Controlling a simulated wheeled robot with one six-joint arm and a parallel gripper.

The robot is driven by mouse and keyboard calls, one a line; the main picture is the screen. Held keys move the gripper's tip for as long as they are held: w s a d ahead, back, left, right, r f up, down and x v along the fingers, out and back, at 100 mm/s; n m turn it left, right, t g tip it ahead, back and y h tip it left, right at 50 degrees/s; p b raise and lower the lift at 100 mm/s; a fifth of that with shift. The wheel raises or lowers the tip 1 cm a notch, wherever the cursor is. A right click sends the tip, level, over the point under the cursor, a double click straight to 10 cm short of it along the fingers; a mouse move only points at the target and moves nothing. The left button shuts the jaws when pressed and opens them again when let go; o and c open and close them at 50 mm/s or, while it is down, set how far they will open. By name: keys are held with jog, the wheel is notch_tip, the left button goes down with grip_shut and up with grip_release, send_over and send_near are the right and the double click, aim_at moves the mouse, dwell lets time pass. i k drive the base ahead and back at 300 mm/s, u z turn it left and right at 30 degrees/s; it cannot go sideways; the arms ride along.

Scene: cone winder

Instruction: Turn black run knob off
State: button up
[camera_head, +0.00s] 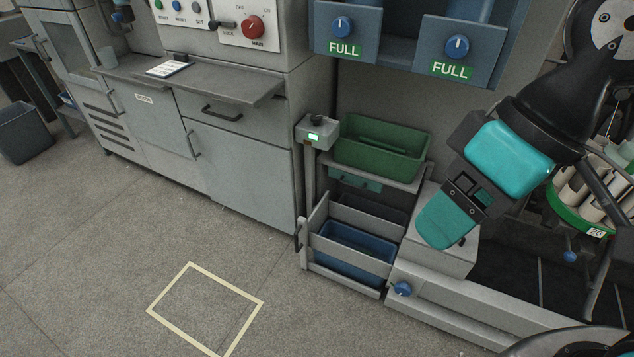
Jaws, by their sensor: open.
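A small dark knob (317,120) sits on top of a grey post-mounted box (318,133) with a lit green display, near the picture's middle. A black handle (222,24) also shows on the upper-left cabinet panel beside a red main knob (252,27). No run label is readable, so I cannot tell for certain which is the run knob. My gripper (449,222), teal and black, hangs at the right, pointing down and left. It is open, with no object seen in it. It is apart from both, to the right of the grey box.
A green bin (382,147) on a rack stands between the grey box and my gripper. A blue bin (355,249) sits in the pull-out below. Blue FULL knobs (342,27) are above. A yellow-outlined floor square (173,287) is empty; open floor lies left.

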aim_at(315, 118)
jog(key=z, duration=0.2)
jog(key=k, duration=0.45)
jog(key=u, duration=0.7)
jog(key=i, duration=1)
jog(key=z, duration=0.9)
jog(key=i, duration=0.5)
jog(key=u, duration=0.05)
